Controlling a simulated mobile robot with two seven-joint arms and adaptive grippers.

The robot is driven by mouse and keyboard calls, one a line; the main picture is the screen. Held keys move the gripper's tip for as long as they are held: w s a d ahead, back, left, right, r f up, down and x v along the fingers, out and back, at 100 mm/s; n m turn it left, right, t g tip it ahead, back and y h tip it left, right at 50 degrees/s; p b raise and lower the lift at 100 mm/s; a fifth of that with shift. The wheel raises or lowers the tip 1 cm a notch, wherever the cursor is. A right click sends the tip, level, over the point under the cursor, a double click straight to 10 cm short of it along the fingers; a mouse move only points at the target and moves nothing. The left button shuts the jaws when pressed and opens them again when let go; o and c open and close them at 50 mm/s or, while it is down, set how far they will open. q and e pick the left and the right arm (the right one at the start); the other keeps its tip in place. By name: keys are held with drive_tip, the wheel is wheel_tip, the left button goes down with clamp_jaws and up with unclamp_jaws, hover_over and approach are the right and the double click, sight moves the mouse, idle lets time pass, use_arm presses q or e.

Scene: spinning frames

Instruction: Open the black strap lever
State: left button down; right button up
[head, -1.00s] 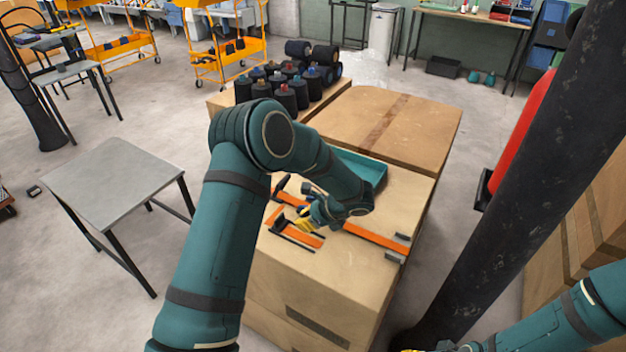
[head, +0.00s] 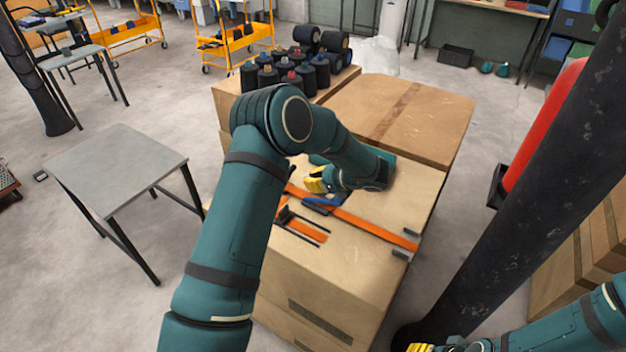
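A black strap lever (head: 285,214) sits at the left end of a short orange strap piece (head: 308,232) with dark edges, on the top of the front cardboard box (head: 352,262). A long orange strap (head: 372,228) crosses the box behind it, with a blue-handled part (head: 323,204) on it. My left gripper (head: 316,181), with yellow fingertips, is above the box, behind the blue part and apart from the black lever. My own wrist hides much of it, so its opening is unclear. My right gripper (head: 421,347) shows only a yellow tip at the bottom edge.
Several dark spools (head: 290,70) stand on a box behind. Another closed box (head: 410,118) lies behind right. A grey table (head: 115,165) stands at left, with open floor around it. A dark pillar (head: 530,180) rises at right.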

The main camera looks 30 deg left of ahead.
use_arm(q)
drive_tip(key=x, duration=0.7)
drive_tip(key=shift+w+a+f+b, duration=0.1)
drive_tip(key=shift+a+f+b, duration=0.05)
drive_tip(key=shift+b, duration=0.2)
drive_tip(key=shift+a+r+h+p, duration=0.15)
drive_tip(key=shift+r+h+p, duration=0.15)
drive_tip(key=shift+p, duration=0.1)
